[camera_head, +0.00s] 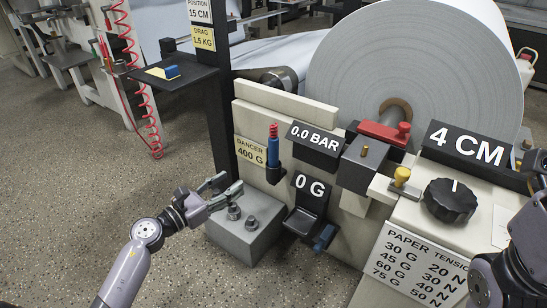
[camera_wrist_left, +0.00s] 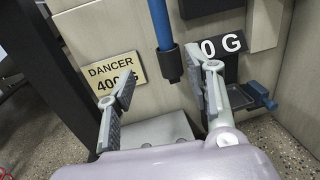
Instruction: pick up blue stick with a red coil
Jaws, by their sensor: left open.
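The blue stick with a red coil (camera_head: 273,150) stands upright in a small black holder on the front of the machine, beside the DANCER label. Its red coil is at the top. In the left wrist view, only the blue lower part of the stick (camera_wrist_left: 159,22) shows, above the black holder (camera_wrist_left: 170,63); the red coil is out of frame. My left gripper (camera_head: 230,184) is open and empty, below and to the left of the stick in the head view. In the left wrist view its fingers (camera_wrist_left: 161,72) are spread, with the holder between and beyond them.
A grey block with round weights (camera_head: 250,222) is close by my left gripper. A black scale reading 0 G (camera_head: 308,206) is right of it. A black post (camera_head: 216,110) rises left of the stick. My right arm shows at the right edge.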

